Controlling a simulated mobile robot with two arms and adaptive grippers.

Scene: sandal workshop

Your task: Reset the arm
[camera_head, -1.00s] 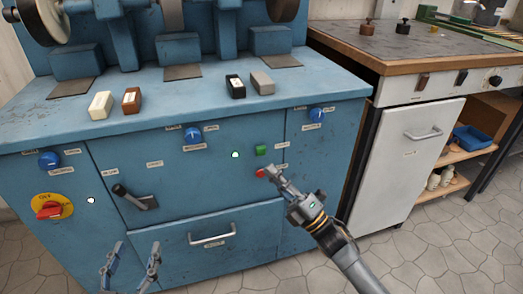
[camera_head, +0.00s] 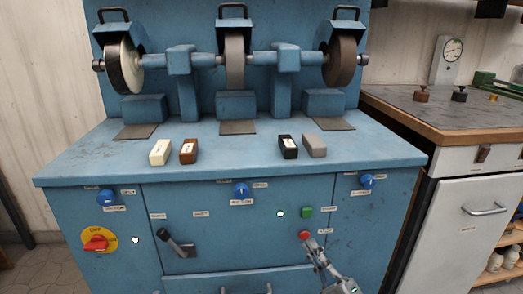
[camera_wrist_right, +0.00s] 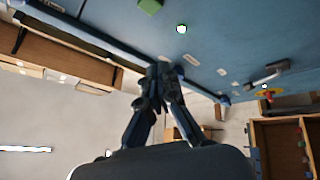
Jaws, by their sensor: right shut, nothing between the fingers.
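My right gripper (camera_head: 311,244) is at the lower right of the head view. Its fingers are together and empty, at or just below the red button (camera_head: 304,235) on the blue machine's front; I cannot tell whether they touch it. In the right wrist view the fingers (camera_wrist_right: 160,75) meet at their tips, with the blue machine beyond.
The blue machine's worktop (camera_head: 230,165) carries several small blocks, below grinding wheels (camera_head: 235,60). A black lever (camera_head: 178,245) and a red-yellow switch (camera_head: 97,240) are on its front. A workbench (camera_head: 440,113) with a white cabinet (camera_head: 465,235) stands at right.

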